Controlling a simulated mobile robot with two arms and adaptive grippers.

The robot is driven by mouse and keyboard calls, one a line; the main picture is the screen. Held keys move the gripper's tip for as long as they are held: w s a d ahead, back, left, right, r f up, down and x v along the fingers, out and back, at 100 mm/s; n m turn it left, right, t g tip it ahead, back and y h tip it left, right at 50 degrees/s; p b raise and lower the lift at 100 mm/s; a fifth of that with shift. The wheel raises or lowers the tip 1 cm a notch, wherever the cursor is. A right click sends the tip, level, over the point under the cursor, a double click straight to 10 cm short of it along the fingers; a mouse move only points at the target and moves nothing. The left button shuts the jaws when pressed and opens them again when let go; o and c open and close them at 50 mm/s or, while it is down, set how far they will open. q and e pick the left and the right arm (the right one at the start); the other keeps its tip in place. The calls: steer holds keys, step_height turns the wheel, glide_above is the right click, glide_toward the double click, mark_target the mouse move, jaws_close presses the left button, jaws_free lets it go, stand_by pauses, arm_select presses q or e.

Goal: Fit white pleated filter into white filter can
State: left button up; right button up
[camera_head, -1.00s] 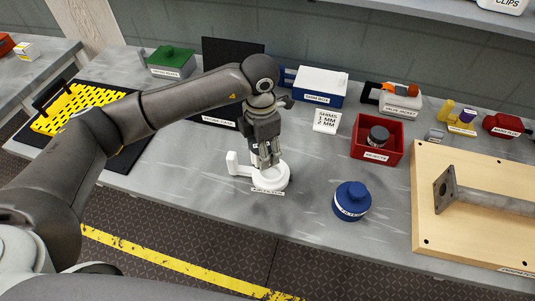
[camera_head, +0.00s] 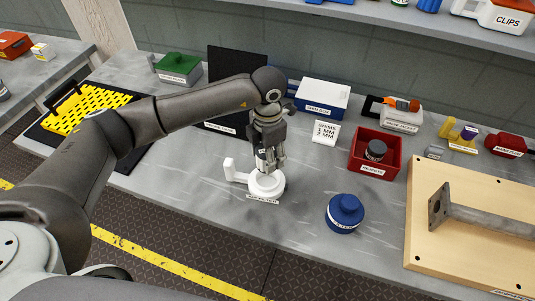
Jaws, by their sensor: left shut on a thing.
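The white filter can (camera_head: 267,188) stands on the grey bench left of the middle, with its upright handle (camera_head: 230,169) on its left side and a label at its front. My left gripper (camera_head: 269,165) points down directly over the can. It is shut on a small white piece (camera_head: 262,163), which looks like the white pleated filter. Its pleats are too small to make out. The fingers hide much of the filter and the can's opening, so I cannot tell how deep the filter sits. My right gripper is not in view.
A blue lidded container (camera_head: 345,214) stands right of the can. A red bin (camera_head: 359,161) holding a dark round part is behind it. A shims sign (camera_head: 326,134) and a white-and-blue box (camera_head: 319,97) stand at the back. A wooden board (camera_head: 470,240) fills the right.

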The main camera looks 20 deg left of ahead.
arm_select(q)
step_height(320, 180, down, 3)
steer(key=shift+b, duration=1.1)
step_height(320, 180, down, 2)
steer(key=shift+f+b, duration=0.15)
steer(key=shift+b, duration=0.85)
steer(key=shift+f, duration=0.3)
steer(key=shift+f, duration=0.6)
steer(key=shift+f, duration=0.1)
steer(key=shift+f, duration=0.55)
steer(key=o, duration=0.5)
